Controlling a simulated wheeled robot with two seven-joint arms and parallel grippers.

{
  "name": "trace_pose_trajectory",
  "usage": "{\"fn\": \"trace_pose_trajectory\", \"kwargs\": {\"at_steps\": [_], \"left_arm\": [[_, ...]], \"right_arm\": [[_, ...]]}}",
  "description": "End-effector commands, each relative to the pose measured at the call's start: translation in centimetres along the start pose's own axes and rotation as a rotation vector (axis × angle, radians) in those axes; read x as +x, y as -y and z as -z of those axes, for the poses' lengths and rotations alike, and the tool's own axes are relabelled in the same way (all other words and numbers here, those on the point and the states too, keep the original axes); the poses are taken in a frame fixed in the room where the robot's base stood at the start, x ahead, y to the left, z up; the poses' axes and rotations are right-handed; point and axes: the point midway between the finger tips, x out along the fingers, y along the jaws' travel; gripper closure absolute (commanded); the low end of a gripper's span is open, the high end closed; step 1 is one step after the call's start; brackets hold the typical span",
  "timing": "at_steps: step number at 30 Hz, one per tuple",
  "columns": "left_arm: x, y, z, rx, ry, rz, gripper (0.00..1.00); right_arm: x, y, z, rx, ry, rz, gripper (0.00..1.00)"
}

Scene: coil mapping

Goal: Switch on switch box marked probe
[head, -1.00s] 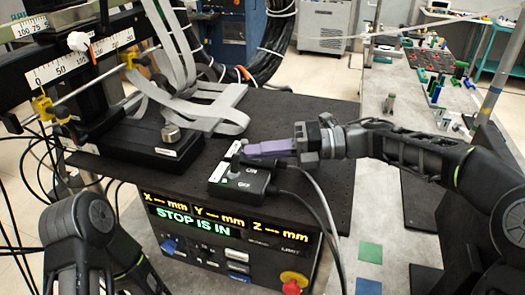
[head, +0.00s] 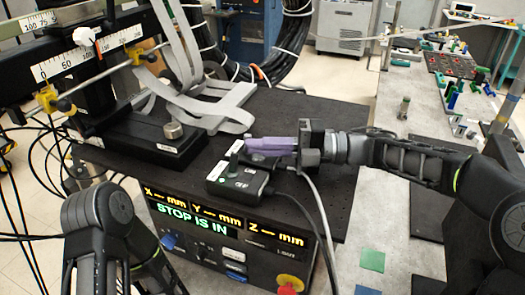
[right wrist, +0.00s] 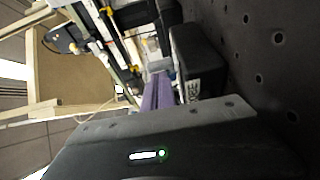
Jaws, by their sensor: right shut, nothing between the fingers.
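A small black switch box (head: 238,182) with white labels lies near the front edge of the black perforated plate. A short upright lever (head: 236,150) shows at its far side. My right gripper (head: 270,146) is shut and empty. Its purple fingers point left, just above and behind the box, with the tips close to the lever; I cannot tell whether they touch. In the right wrist view the purple fingers (right wrist: 157,95) lie beside a black box (right wrist: 196,60) with a partly hidden label. My left gripper (head: 82,176) is small, dark and mostly hidden by my left arm.
The front panel (head: 225,245) below the plate shows "STOP IS IN" and a red knob (head: 289,286). A black block (head: 150,150) and loose grey ribbon cable (head: 205,105) lie behind left. The plate at back right is clear.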

Motion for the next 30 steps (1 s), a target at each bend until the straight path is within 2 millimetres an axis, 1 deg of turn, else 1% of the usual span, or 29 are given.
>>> {"fn": "trace_pose_trajectory", "kwargs": {"at_steps": [2, 9, 11, 16, 19, 23, 26, 30], "left_arm": [[0.4, 0.1, 0.0, 0.000, -0.001, -0.001, 1.00], [1.6, 0.5, 0.2, 0.003, -0.004, -0.005, 1.00], [1.2, 0.3, 0.2, 0.003, -0.004, -0.005, 1.00], [1.2, 0.4, 0.2, 0.003, -0.004, -0.005, 1.00], [1.4, 0.4, 0.2, 0.003, -0.004, -0.005, 1.00], [1.8, 0.5, 0.2, 0.004, -0.005, -0.006, 1.00], [2.2, 0.7, 0.3, 0.005, -0.006, -0.007, 1.00], [2.8, 0.8, 0.4, 0.006, -0.008, -0.009, 1.00]], "right_arm": [[0.0, 0.2, -0.2, 0.069, 0.000, -0.024, 1.00], [-0.1, 0.1, -0.4, 0.070, -0.001, -0.025, 1.00], [-0.2, -0.2, -0.4, 0.071, 0.000, -0.025, 1.00], [-0.2, -0.2, -0.4, 0.071, 0.000, -0.025, 1.00], [-0.6, -0.1, -0.5, 0.070, 0.001, -0.025, 1.00], [-1.8, 0.0, -0.5, 0.070, 0.002, -0.025, 1.00], [-3.3, 0.1, -0.6, 0.069, 0.003, -0.025, 1.00], [-5.9, 0.3, -0.6, 0.071, 0.005, -0.024, 1.00]]}}
